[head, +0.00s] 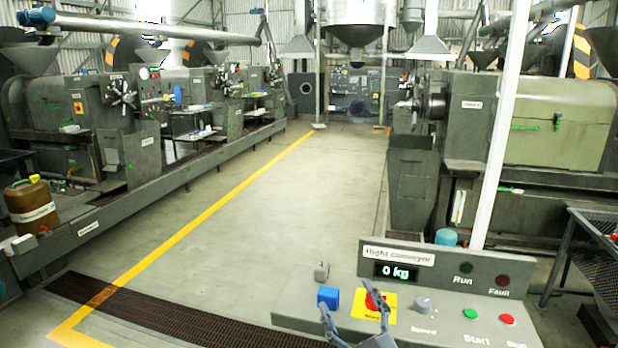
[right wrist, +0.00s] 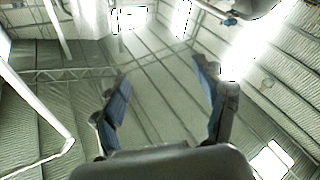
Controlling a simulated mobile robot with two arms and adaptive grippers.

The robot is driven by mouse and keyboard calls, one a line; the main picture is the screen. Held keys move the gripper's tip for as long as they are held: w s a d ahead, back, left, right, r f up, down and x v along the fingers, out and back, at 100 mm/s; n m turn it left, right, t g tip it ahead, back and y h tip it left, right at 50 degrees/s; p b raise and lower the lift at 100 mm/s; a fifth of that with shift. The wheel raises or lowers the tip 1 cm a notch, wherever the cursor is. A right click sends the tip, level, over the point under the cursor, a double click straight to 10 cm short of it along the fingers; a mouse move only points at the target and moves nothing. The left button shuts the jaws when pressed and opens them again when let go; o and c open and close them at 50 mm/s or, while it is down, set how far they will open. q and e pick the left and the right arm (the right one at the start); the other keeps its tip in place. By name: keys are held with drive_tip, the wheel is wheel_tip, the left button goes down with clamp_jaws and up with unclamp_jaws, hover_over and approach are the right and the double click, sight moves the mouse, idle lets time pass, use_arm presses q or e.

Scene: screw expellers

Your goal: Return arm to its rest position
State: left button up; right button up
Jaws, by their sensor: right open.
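My right gripper (head: 353,318) shows at the bottom of the head view, in front of the control panel (head: 460,318). Its two fingers stand apart with nothing between them. In the right wrist view the right gripper (right wrist: 165,95) is also open and empty, with its fingers pointing up at the roof beams and corrugated wall. The fingers overlap the area of the red emergency button (head: 375,300) in the head view; I cannot tell if they touch it. My left gripper is not in view.
The panel carries a "0 kg" display (head: 397,271), a grey speed knob (head: 423,304), a green start button (head: 470,314) and a red button (head: 507,319). Screw expellers line both sides. A brown canister (head: 32,218) stands at left. The central aisle floor (head: 270,215) is clear.

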drive_tip(key=s+d+f+m+g+h, duration=0.45)
drive_tip(key=d+f, duration=0.25)
drive_tip(key=f, duration=0.4)
drive_tip(key=s+d+f+m+g+h, duration=0.1)
drive_tip(key=s+d+f+g, duration=0.1)
drive_tip(key=s+f+g, duration=0.45)
drive_tip(key=s+d+f+m+g, duration=0.15)
drive_tip(key=s+f, duration=0.25)
drive_tip(key=s, duration=0.6)
drive_tip(key=s+d+f+g+h, duration=0.1)
drive_tip(key=s+d+f+g, duration=0.2)
drive_tip(key=s+f, duration=0.35)
drive_tip(key=s+f+g, duration=0.1)
drive_tip(key=s+f, duration=0.1)
drive_tip(key=f, duration=1.1)
drive_tip(key=s+f+g, duration=0.1)
drive_tip(key=s+f, duration=0.1)
drive_tip(key=f, duration=1)
drive_tip(key=s+d+f+g, duration=0.1)
drive_tip(key=s+d+f, duration=0.1)
drive_tip(key=s+f, duration=1.4)
drive_tip(key=shift+d+n, duration=0.3)
drive_tip(key=shift+d, duration=0.1)
drive_tip(key=shift+s, duration=0.1)
